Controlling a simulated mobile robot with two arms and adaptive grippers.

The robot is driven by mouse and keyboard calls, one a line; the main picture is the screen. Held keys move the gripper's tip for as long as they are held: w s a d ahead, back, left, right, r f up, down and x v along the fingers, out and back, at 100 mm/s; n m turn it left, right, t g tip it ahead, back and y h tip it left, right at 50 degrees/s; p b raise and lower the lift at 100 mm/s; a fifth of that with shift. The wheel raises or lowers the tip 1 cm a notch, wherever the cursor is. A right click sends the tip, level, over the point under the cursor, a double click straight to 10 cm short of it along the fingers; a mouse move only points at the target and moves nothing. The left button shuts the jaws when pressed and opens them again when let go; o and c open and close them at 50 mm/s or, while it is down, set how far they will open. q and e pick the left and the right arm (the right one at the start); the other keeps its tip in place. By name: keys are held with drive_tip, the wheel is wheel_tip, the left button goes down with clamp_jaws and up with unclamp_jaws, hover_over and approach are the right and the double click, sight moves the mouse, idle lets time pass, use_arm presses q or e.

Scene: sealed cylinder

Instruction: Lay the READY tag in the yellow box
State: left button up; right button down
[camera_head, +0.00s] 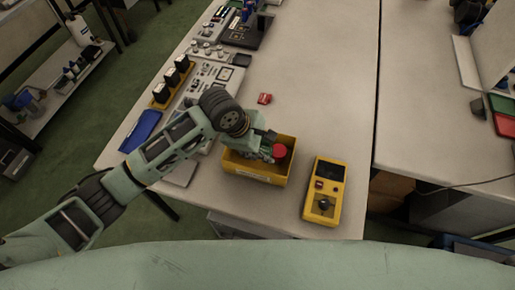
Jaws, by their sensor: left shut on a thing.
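The yellow box (256,173) is an open bin near the front of the table. My left gripper (268,153) reaches over it from the left and points down at its opening. The gripper hides part of the box interior. My right gripper is not in view.
A yellow handheld device (323,191) with a dark screen lies right of the box. A small red block (264,99) lies behind it. Panels, black modules (172,80) and a blue item (141,130) crowd the table's left side. The table's back middle (320,70) is clear.

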use_arm(q)
drive_tip(key=shift+w+a+f, duration=0.5)
drive_tip(key=shift+w, duration=0.05)
drive_tip(key=shift+f, duration=0.35)
wheel_tip(320, 180, down, 3)
drive_tip(key=shift+a+f+p, duration=0.1)
drive_tip(key=shift+p, duration=0.4)
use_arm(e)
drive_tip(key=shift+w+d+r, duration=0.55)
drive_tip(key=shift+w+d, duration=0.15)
use_arm(q)
drive_tip(key=shift+f, duration=0.25)
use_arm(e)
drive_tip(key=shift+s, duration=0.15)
use_arm(q)
drive_tip(key=shift+f, duration=0.4)
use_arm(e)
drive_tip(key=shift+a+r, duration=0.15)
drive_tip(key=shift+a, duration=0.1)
use_arm(q)
drive_tip(key=o, duration=0.5)
drive_tip(key=shift+o, duration=0.2)
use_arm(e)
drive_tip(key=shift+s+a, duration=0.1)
